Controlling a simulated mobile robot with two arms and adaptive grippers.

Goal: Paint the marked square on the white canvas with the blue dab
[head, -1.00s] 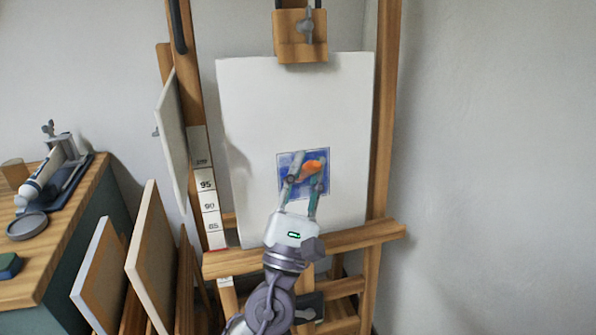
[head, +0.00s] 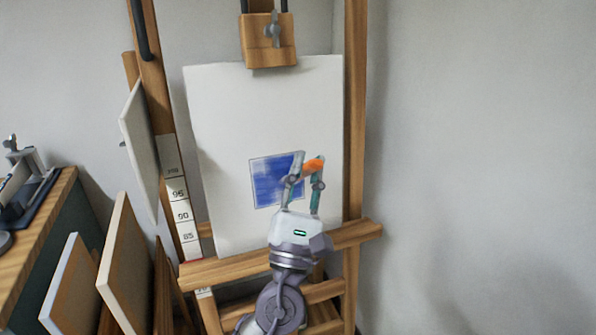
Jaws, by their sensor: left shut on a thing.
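The white canvas (head: 225,115) stands upright on a wooden easel. The marked square (head: 270,182), outlined in dark, is on its lower middle and shows streaky blue paint over most of its visible part. My left gripper (head: 307,168) is shut on a small orange thing (head: 313,164), which sits between its fingertips at the square's right edge. I take it for the painting tool; whether it touches the canvas I cannot tell. The fingers hide the right part of the square. My right gripper is not in view. I see no separate blue dab.
A wooden clamp (head: 268,42) holds the canvas top, and the easel ledge (head: 230,266) runs below. Several panels (head: 125,265) lean at the lower left beside a wooden-topped cabinet (head: 50,205). The wall at right (head: 480,150) leaves free room.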

